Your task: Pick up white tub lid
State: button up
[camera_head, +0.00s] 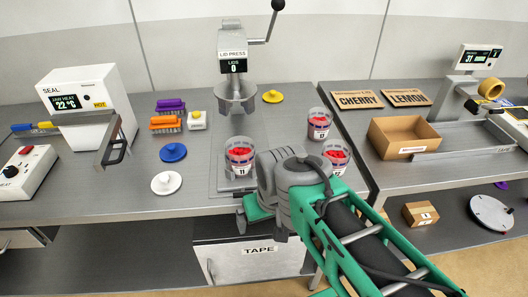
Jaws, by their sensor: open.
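The white tub lid (166,184) is a round disc with a raised knob, lying flat near the front of the left grey bench. My gripper (260,222) is open at that bench's front edge, to the right of the lid and a little nearer to me. It is clear of the lid, and no object shows in its jaws. My arm partly hides the jaws. A blue lid (173,152) lies just behind the white one. A yellow lid (273,97) lies farther back, right of the lid press (233,70).
A tub with red contents (239,155) stands between the white lid and my arm. Two more tubs, one front (336,158) and one behind (319,124), stand right. The sealer (88,105) and a red-buttoned box (27,173) are left. Bench around the white lid is clear.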

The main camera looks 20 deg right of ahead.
aim_at(167, 183)
jog(key=u, duration=0.05)
jog(key=k, duration=0.6)
jog(key=u, duration=1.25)
jog(key=i, duration=1)
